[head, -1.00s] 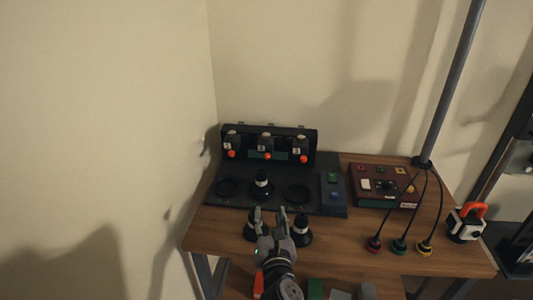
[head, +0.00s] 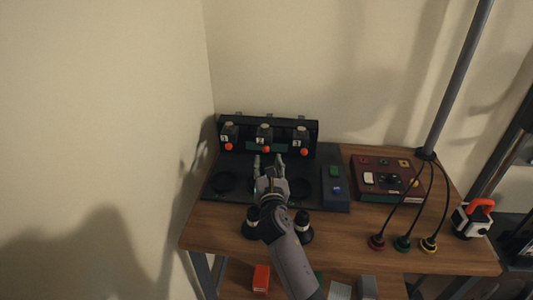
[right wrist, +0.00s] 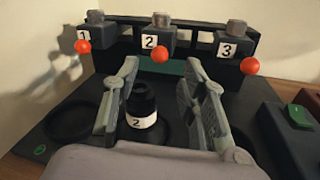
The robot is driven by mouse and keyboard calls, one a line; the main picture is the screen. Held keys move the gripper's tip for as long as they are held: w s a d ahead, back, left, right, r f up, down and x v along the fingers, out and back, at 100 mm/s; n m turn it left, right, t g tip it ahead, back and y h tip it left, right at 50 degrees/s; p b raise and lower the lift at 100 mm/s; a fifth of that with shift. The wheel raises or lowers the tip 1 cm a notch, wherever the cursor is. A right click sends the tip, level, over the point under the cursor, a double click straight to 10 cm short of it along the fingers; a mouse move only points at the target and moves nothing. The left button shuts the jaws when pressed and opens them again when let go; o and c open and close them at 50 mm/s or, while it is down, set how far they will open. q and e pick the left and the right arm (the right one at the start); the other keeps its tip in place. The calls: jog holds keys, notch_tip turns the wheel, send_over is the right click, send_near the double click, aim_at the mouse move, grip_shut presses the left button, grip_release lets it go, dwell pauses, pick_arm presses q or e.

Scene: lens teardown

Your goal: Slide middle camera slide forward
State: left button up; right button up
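The middle camera slide, marked 2, stands at the middle of the black rear frame in the head view (head: 264,132) and in the right wrist view (right wrist: 146,42). Its red knob (right wrist: 159,55) faces me. My right gripper (head: 270,160) is open over the black base, short of the slide. In the right wrist view its two fingers (right wrist: 163,75) stand apart, with the black lens marked 2 (right wrist: 142,102) showing between them. I cannot tell whether they touch it. The gripper hides this lens in the head view. My left gripper is not in view.
Slides 1 (head: 229,133) and 3 (head: 300,135) flank the middle one. Two black lenses, left (head: 250,228) and right (head: 303,225), stand on the wooden table (head: 345,240) beside my arm. A red control box (head: 385,178) and three cabled plugs are at the right.

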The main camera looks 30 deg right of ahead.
aim_at(266, 151)
jog(key=x, duration=0.5)
jog(key=shift+w, duration=0.1)
jog(key=shift+c, duration=0.5)
grip_shut()
